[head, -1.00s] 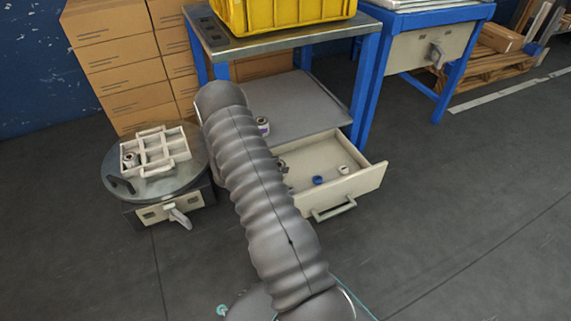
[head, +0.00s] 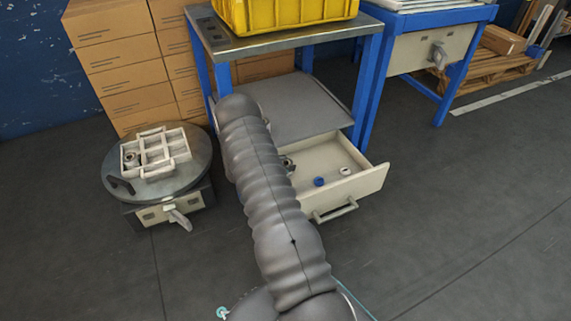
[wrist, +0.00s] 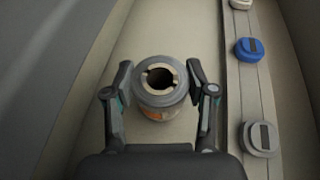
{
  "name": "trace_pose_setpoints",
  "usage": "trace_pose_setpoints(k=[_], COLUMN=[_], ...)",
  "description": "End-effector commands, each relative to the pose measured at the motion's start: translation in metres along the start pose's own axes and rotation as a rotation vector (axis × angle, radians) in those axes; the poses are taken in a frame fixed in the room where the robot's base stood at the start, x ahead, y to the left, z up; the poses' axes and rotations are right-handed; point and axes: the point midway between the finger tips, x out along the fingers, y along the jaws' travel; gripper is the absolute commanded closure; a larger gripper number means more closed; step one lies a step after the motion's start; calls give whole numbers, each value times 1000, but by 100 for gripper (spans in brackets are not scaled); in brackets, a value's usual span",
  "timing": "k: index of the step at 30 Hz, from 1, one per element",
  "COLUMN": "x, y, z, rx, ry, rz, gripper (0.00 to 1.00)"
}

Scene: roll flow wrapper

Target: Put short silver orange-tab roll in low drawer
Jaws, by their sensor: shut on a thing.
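My gripper (wrist: 159,82) is shut on a short silver roll (wrist: 160,95) with an orange patch on its side, seen from above in the wrist view. The roll is upright, with its dark hollow core facing up. It is over the pale floor of the open low drawer (head: 362,187); I cannot tell whether it touches the floor. In the head view my arm covers most of the gripper and the roll, and only a small dark part (head: 288,164) shows beside the arm.
A blue piece (wrist: 249,50), a grey piece (wrist: 258,139) and a whitish piece (wrist: 240,4) line the right side in the wrist view. A divided tray (head: 155,150) stands on a round table at left. A grey shelf (head: 300,105) is above the drawer.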

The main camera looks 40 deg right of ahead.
Motion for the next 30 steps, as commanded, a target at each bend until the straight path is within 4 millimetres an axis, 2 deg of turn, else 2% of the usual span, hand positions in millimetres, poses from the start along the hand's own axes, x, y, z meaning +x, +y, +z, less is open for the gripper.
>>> trace_pose_setpoints(k=[1,3,4,16,30], x=[0,0,0,-4,-69], y=[0,0,0,0,0], z=[-1,-1,-1,2,2], rx=[0,0,0,-1,-1], ry=[0,0,0,0,0], rz=[0,0,0,1,2], gripper=[42,24,19,19,19])
